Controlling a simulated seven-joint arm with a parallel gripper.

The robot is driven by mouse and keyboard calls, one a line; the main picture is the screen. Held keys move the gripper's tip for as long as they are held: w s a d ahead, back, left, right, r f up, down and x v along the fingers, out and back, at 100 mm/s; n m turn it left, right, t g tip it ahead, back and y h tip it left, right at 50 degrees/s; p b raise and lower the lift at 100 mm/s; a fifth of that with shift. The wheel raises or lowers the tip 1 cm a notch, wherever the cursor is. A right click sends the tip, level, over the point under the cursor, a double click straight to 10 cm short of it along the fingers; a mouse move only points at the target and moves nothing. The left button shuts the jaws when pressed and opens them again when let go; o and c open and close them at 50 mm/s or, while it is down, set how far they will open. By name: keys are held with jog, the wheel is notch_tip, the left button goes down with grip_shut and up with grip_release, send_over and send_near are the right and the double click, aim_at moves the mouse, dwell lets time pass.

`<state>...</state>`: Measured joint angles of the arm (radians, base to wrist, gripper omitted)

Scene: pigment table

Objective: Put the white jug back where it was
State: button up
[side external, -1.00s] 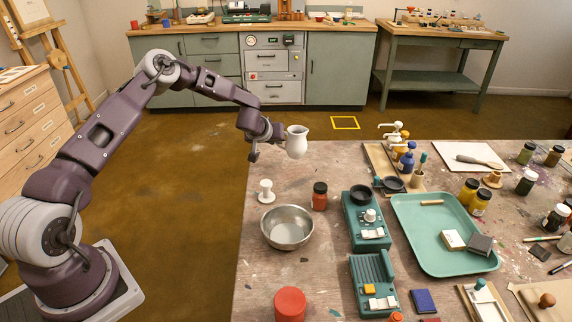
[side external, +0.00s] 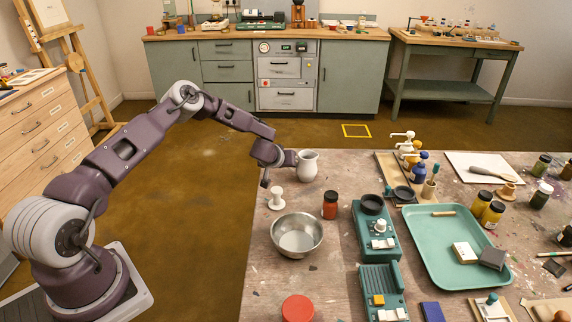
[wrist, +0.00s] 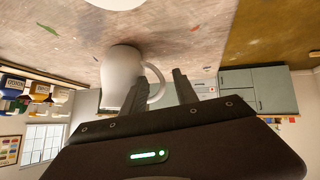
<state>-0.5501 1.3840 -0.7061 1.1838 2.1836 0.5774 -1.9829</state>
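The white jug (side external: 307,166) stands upright near the table's far left edge, its base apparently on the tabletop. In the wrist view, which is upside down, the jug (wrist: 121,76) has its handle toward my fingers. My gripper (side external: 289,158) is at the jug's left in the side view. In the wrist view, the fingers of my gripper (wrist: 160,86) look apart, with the handle between them and a gap beside the right finger. The jug's lower handle is partly hidden by my gripper.
A white spool-shaped piece (side external: 277,198), a metal bowl (side external: 297,235) and a red-brown jar (side external: 330,206) stand nearer the front. Pump bottles (side external: 404,147) stand on a wooden board to the right. Bare tabletop (side external: 345,170) lies between the jug and the board.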

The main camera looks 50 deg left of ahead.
jog(key=shift+r, duration=0.25)
jog(key=s+d+r+m+g+y, duration=0.1)
jog(key=s+d+r+m+g, duration=0.15)
jog(key=s+r, duration=0.8)
jog(key=s+d+r+m+g+y, duration=0.1)
jog(key=s+d+r+y, duration=0.15)
jog(key=s+r, duration=0.75)
jog(key=s+d+r+m+g, duration=0.1)
jog(key=s+d+r, duration=0.2)
jog(key=s+r, duration=0.65)
jog(key=s+d+r+m+t+h, duration=0.1)
jog(key=s+d+h, duration=0.6)
jog(key=s+d, duration=0.8)
jog(key=shift+s+r+m, duration=0.6)
jog(key=shift+s+m, duration=0.55)
jog(key=shift+s, duration=0.1)
